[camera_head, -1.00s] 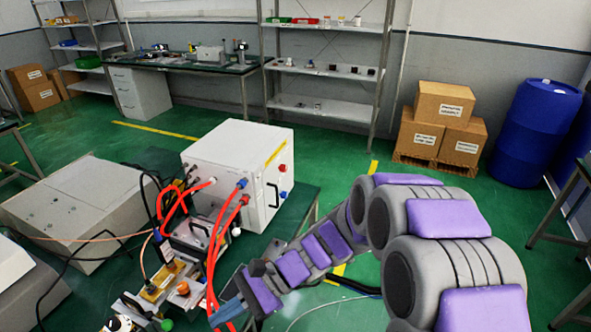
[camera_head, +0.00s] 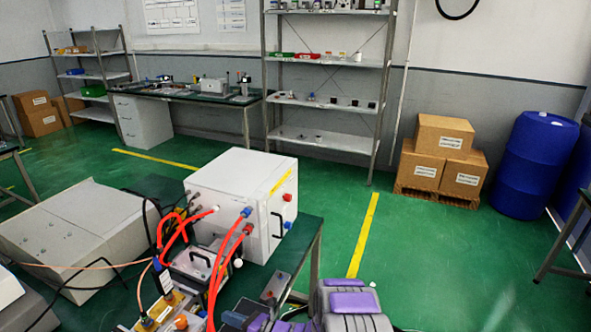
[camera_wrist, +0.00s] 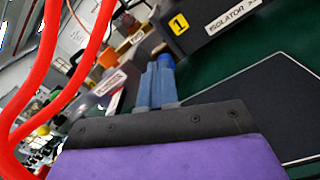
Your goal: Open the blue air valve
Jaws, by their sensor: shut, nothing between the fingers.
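In the head view, a white box-shaped unit (camera_head: 238,185) carries a small blue knob (camera_head: 287,224) on its right face, below a red knob (camera_head: 288,197). A blue fitting (camera_head: 246,211) sits at a red hose end. I cannot tell which blue part is the air valve. My gripper (camera_wrist: 160,70) shows in the wrist view with its two blue fingers together, empty. A darker blue rounded piece (camera_wrist: 166,59) shows at the fingertips; contact with it is unclear. In the head view my gripper (camera_head: 236,319) is low at the bottom edge, partly cut off.
Red hoses (camera_head: 214,270) loop close to the arm and fill the left of the wrist view. A dark block labelled ISOLATOR (camera_wrist: 205,25) lies beyond the fingers. Boxes (camera_head: 441,155) and a blue barrel (camera_head: 533,165) stand back right. The green floor between is clear.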

